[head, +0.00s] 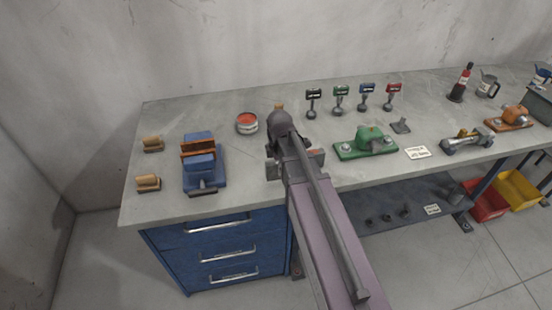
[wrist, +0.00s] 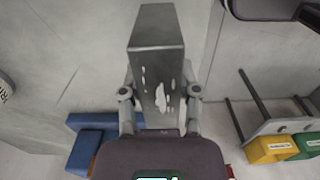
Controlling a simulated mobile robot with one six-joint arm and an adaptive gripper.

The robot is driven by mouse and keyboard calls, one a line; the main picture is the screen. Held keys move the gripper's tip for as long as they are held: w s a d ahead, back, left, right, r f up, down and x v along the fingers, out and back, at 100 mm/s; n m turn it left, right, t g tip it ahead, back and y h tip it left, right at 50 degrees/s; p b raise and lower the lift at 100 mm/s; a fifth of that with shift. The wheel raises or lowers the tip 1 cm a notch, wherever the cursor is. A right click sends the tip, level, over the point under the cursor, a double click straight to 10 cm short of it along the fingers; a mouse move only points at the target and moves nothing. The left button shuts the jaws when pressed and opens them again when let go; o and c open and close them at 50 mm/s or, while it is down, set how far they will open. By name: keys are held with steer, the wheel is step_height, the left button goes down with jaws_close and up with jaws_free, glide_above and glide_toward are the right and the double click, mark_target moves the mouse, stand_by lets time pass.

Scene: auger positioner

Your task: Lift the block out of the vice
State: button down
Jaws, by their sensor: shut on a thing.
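The block (wrist: 158,50) is a long grey metal bar with pale worn patches. In the wrist view it stands between the two fingers of my gripper (wrist: 160,93), which are shut on its sides. In the head view my own wrist and arm largely hide the gripper and block. The blue vice (head: 203,181) with orange-brown jaw faces sits on the left part of the bench, left of my gripper. I see no block between its jaws. In the wrist view a blue part of the vice (wrist: 88,148) shows at the lower left, apart from the block.
Two wooden-topped pieces (head: 153,144) lie left of the vice, and a red-topped tin (head: 247,123) stands behind it. Right of my arm are a green fixture (head: 366,143), several small labelled stands (head: 339,100) and a white card (head: 417,153). Blue drawers (head: 220,253) are below.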

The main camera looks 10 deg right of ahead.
steer(key=s+r, duration=0.1)
steer(key=s, duration=0.9)
steer(key=shift+s+p, duration=0.2)
steer(key=shift+p, duration=0.2)
